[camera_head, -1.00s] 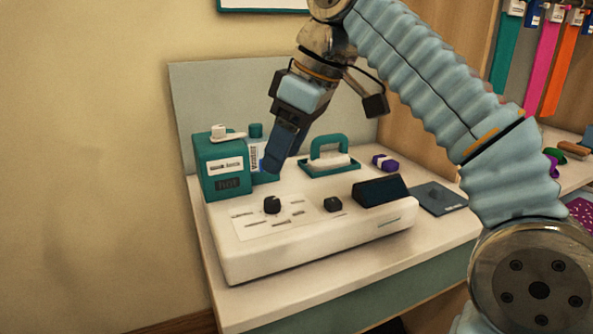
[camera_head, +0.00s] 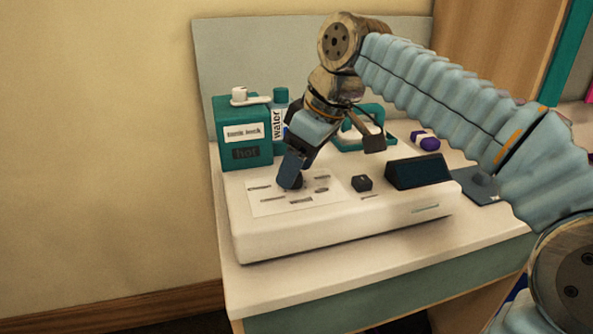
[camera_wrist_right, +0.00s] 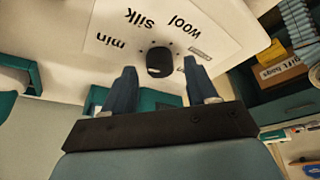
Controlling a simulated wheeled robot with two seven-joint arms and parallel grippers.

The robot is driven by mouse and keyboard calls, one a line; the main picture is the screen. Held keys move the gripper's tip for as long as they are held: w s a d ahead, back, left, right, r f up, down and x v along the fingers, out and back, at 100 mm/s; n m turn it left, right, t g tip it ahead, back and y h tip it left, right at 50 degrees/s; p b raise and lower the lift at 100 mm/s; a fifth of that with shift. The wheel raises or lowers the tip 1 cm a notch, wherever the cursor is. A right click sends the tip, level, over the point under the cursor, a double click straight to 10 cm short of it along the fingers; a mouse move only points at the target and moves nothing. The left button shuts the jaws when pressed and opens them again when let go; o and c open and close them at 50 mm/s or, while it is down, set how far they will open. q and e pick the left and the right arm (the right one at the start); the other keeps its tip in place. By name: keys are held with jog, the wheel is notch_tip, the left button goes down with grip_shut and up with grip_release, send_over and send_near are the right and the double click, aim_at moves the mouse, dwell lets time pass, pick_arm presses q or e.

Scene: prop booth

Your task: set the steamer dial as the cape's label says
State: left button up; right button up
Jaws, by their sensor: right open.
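The steamer (camera_head: 330,236) is a long white unit on the table, with a printed panel on top. Its black dial (camera_wrist_right: 160,58) shows in the right wrist view, ringed by small dots and the words "min", "silk" and "wool"; a further label is too small to read. My right gripper (camera_head: 291,178) is open and points down at the dial. In the right wrist view its fingertips (camera_wrist_right: 160,75) lie either side of the dial; I cannot tell whether they touch it. In the head view the fingers largely hide the dial. My left gripper is not in view, and I see no cape label.
A second black knob (camera_head: 362,184) and a dark slanted display (camera_head: 417,172) sit right of the dial. A teal box marked "hot" (camera_head: 243,133), a "water" bottle (camera_head: 279,120) and a teal iron-like handpiece (camera_head: 365,120) stand behind. A purple roll (camera_head: 429,144) lies at the right.

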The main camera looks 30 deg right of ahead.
jog(key=shift+w+a+f, duration=0.1)
jog(key=shift+w+f, duration=0.05)
jog(key=shift+f, duration=0.25)
jog(key=shift+c, duration=0.5)
jog(key=c, duration=0.9)
jog(key=shift+c, duration=0.2)
